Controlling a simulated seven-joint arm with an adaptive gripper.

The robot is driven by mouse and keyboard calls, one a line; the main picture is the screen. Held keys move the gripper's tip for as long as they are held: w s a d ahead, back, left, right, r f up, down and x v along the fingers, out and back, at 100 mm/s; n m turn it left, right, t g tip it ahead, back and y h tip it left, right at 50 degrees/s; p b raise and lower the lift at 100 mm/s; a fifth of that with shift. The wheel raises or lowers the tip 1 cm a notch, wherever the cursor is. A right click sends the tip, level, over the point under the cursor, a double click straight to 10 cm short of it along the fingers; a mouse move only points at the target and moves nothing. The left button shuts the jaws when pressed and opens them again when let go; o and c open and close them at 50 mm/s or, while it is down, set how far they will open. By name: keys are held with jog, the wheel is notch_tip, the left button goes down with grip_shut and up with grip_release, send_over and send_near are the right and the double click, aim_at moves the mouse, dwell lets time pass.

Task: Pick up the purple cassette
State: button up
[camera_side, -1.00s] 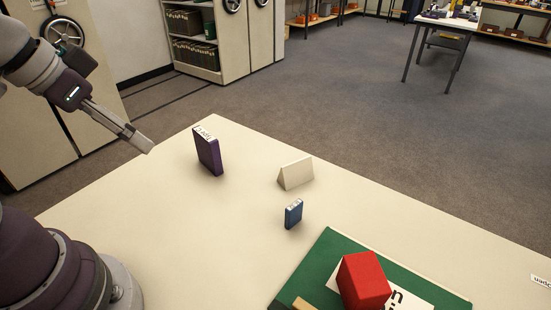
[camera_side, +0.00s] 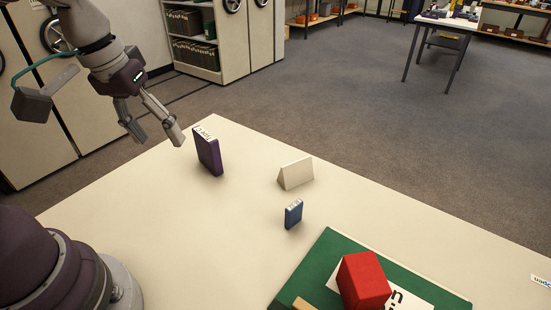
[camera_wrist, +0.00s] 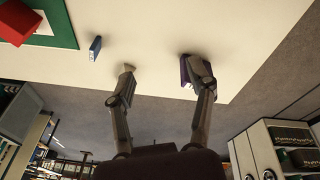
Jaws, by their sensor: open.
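The purple cassette (camera_side: 208,154) stands upright on the cream table, near its far left edge, with a white label along its top. In the wrist view the purple cassette (camera_wrist: 185,73) is mostly hidden behind the right finger. My gripper (camera_side: 160,138) is open and empty, in the air to the left of the cassette in the side view. In the wrist view my gripper (camera_wrist: 155,86) shows its two fingers spread wide. I see no clear contact between finger and cassette.
A cream wedge block (camera_side: 296,174) and a small blue cassette (camera_side: 293,214) stand to the right. A red block (camera_side: 363,280) sits on a green mat (camera_side: 322,262) at the front. The table (camera_side: 165,215) is bare between my base and the purple cassette.

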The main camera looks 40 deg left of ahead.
jog(key=w+a+f+n+g+y, duration=0.1)
jog(key=w+f+n+g+y, duration=0.15)
jog(key=f+n, duration=0.2)
jog(key=n+t+y, duration=0.2)
jog(key=n+y, duration=0.5)
jog(key=y, duration=0.4)
send_near(207, 146)
jog(key=shift+w+a+f+m, duration=0.1)
jog(key=shift+a+f+m, duration=0.05)
jog(key=shift+a+f, duration=0.45)
jog(key=shift+w+a+f+m, duration=0.1)
jog(key=shift+w+a+f, duration=0.05)
jog(key=shift+a+f, duration=0.35)
jog(key=shift+w+a+f+t, duration=0.1)
jog(key=shift+w+f+t, duration=0.05)
jog(key=shift+f+t, duration=0.1)
jog(key=x, duration=0.9)
jog(key=shift+w+a+r, duration=0.15)
jog(key=shift+w+a, duration=0.2)
jog(key=shift+a, duration=0.1)
grip_shut()
